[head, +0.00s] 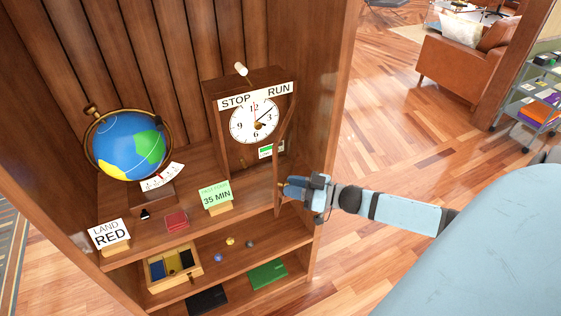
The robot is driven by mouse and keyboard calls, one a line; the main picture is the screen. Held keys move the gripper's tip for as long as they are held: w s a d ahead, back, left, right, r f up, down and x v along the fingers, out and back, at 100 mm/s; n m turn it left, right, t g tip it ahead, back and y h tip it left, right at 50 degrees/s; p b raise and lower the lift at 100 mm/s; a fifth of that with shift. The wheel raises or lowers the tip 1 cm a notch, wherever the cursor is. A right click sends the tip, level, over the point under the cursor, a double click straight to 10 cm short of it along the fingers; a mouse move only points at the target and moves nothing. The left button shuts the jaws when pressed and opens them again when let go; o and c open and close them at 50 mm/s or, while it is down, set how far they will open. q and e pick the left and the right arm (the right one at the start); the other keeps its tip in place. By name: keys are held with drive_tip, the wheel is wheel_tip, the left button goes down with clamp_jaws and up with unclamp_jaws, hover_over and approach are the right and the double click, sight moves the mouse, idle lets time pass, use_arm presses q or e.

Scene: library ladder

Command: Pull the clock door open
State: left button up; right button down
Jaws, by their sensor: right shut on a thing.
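The wooden clock (212,112) stands at the right end of the upper shelf, with a white dial (240,125) and a STOP/RUN plate on its upper part. The clock door (278,172) is a thin wooden panel seen nearly edge-on. It stands out from the right side of the case, and the dial shows uncovered. My right gripper (284,189) is at the door's outer edge, shut on it; the fingers hide the exact grip spot. My left gripper is not in view.
A globe (128,145) stands left of the clock. A LAND RED card (110,235), a 35 MIN card (215,196) and a red book (176,220) are on the same shelf. Below are a wooden tray (200,268) and a green book (267,274).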

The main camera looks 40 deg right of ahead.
drive_tip(key=s+d+n+g+y+b, duration=0.2)
drive_tip(key=s+d+n+g+y, duration=0.4)
drive_tip(key=d, duration=0.4)
drive_tip(key=shift+d+g, duration=0.4)
drive_tip(key=c, duration=0.9)
unclamp_jaws()
drive_tip(key=shift+c, duration=0.2)
drive_tip(key=b+v, duration=0.1)
drive_tip(key=v, duration=1.3)
drive_tip(key=shift+a, duration=0.1)
